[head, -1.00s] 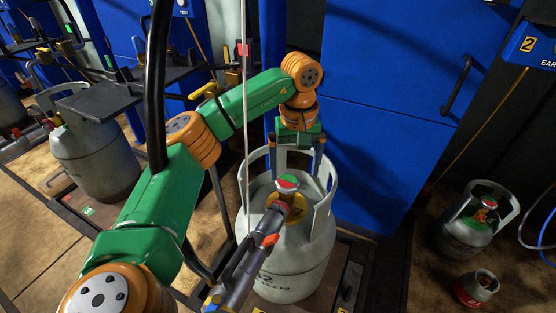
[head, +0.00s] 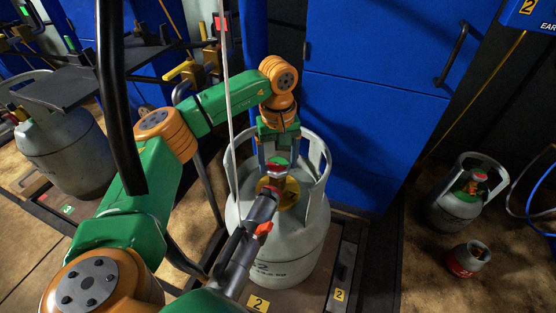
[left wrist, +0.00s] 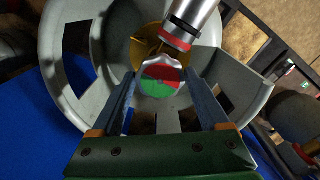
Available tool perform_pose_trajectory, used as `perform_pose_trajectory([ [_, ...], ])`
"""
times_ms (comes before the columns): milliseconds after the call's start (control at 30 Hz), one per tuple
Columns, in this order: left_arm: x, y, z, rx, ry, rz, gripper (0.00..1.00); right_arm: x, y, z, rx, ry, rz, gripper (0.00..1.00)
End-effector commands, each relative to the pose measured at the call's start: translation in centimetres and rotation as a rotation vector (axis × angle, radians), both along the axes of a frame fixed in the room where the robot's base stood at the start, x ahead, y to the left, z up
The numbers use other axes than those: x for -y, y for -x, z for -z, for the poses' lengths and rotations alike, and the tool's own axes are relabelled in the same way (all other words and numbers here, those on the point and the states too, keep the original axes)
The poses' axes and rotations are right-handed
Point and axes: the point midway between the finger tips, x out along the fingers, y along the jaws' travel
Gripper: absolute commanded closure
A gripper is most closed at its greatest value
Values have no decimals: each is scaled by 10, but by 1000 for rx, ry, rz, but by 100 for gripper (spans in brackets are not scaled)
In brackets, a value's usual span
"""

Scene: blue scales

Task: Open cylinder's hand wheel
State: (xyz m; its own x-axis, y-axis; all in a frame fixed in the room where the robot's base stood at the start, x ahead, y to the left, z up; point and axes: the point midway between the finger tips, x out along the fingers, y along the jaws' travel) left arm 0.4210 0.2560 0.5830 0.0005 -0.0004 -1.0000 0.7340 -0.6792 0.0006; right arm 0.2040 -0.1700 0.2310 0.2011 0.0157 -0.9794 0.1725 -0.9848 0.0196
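The grey gas cylinder (head: 292,240) stands upright on the scale, inside a collar with cut-outs. Its hand wheel (left wrist: 162,80), with a red and green top and a silvery rim, faces the left wrist camera. It also shows small in the head view (head: 277,165). My left gripper (left wrist: 161,80) is open, pointing down into the collar. Its two fingers stand on either side of the wheel, with narrow gaps visible. A dark filling connector (head: 258,215) with a red lever reaches the valve from the front. My right gripper is not in view.
The collar wall (left wrist: 240,80) closely surrounds the valve and my fingers. A thin pale cable (head: 228,100) hangs left of the cylinder. A blue cabinet (head: 365,120) stands behind. Smaller cylinders (head: 460,205) are on the floor at right, another large one (head: 65,155) at left.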

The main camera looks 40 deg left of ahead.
Motion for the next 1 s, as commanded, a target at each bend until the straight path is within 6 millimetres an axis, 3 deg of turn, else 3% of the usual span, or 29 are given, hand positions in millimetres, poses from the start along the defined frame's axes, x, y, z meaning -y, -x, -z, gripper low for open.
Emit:
perform_pose_trajectory([
  [33, 0, 0, 0, -1, -1, 0, 43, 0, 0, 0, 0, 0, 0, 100],
  [167, 0, 0, 0, -1, -1, 0, 77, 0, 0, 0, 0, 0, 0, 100],
  [367, 0, 0, -1, -1, -1, -15, 77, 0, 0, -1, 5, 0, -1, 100],
  [567, 0, 0, -3, -2, -1, -98, 77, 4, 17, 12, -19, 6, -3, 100],
  [1000, 1, -2, -5, -2, -1, -487, 77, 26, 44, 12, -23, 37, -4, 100],
])
